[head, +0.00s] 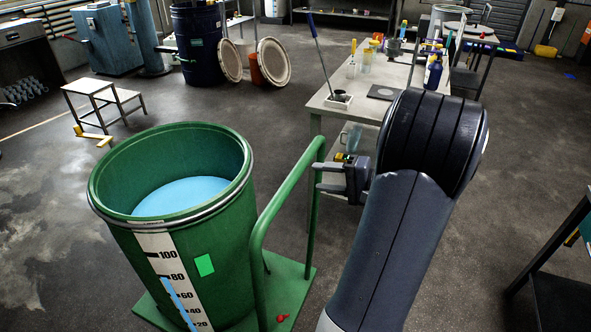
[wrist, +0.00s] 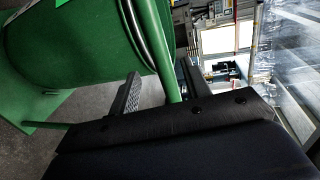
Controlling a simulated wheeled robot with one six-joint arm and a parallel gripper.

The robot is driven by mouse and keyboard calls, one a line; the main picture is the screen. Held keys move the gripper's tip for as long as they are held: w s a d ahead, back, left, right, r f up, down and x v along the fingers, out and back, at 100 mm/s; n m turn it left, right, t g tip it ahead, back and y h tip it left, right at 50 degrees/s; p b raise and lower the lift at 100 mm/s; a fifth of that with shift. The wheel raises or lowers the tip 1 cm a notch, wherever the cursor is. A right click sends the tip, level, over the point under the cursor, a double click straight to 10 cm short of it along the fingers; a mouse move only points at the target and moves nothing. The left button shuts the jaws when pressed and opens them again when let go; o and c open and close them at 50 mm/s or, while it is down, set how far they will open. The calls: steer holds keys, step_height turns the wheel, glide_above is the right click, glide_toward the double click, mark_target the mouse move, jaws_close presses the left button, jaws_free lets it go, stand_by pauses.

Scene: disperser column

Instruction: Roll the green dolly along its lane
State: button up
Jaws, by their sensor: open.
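The green dolly (head: 294,272) stands on the floor at the lower left in the head view and carries a green drum (head: 125,245). The open-topped drum holds light blue liquid (head: 180,196) and has a white level scale on its side. The dolly's green tube handle (head: 272,210) rises on the right. My gripper (head: 322,177) is at the handle's far upright, its fingers pointing left. In the wrist view the handle tube (wrist: 167,75) passes between the open fingers of my gripper (wrist: 160,78). I cannot tell whether either finger touches it.
A work table (head: 355,104) with bottles and a long-handled tool stands behind my gripper. A white step stool (head: 100,100), a dark blue drum (head: 198,45) and round lids stand farther back. A dark bench (head: 560,290) is at the right edge. Floor left of the dolly is open.

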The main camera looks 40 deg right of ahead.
mark_target(295, 175)
steer(key=x, duration=0.8)
steer(key=shift+p, duration=0.35)
jaws_close()
